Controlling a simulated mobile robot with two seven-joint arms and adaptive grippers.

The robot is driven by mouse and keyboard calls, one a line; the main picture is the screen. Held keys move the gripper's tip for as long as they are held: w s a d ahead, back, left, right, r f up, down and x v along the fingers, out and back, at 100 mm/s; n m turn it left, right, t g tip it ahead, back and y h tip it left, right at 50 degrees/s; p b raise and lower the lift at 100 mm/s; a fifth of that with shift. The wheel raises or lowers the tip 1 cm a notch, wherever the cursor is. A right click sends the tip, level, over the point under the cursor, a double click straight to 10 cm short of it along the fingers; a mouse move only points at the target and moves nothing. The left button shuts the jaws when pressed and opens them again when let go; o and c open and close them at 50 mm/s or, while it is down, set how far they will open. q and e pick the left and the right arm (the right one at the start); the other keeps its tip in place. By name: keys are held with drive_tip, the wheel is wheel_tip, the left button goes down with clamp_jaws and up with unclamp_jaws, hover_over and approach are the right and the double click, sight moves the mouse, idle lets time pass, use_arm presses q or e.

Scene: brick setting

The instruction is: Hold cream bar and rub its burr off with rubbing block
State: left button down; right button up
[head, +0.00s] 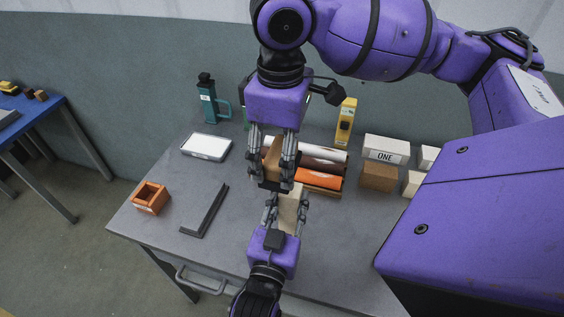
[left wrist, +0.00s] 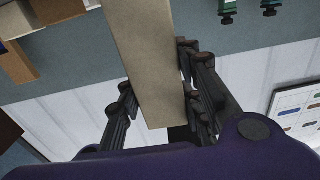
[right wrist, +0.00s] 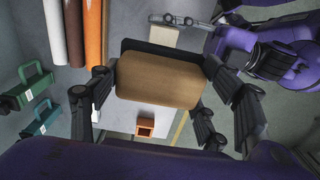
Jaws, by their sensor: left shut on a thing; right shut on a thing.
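The cream bar (head: 289,208) is upright between the fingers of my left gripper (head: 286,214), over the table. It also shows in the left wrist view (left wrist: 150,62) with the fingers on both sides, and in the right wrist view (right wrist: 165,37). My right gripper (head: 274,165) comes from above, shut on the rubbing block (head: 271,158), a tan block with a black face. The block fills the middle of the right wrist view (right wrist: 158,82). It is just above and behind the bar's top; I cannot tell if they touch. The burr cannot be made out.
On the grey table (head: 240,172) are an orange box (head: 150,197), a dark angled strip (head: 205,209) and a white tray (head: 206,147). Boxes (head: 386,150) and a yellow item (head: 345,120) stand right.

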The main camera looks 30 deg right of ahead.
drive_tip(key=shift+r, duration=1.75)
use_arm(q)
drive_tip(key=c, duration=1.2)
unclamp_jaws()
drive_tip(key=shift+o, duration=0.2)
drive_tip(key=shift+a, duration=0.1)
drive_tip(key=v, duration=1.2)
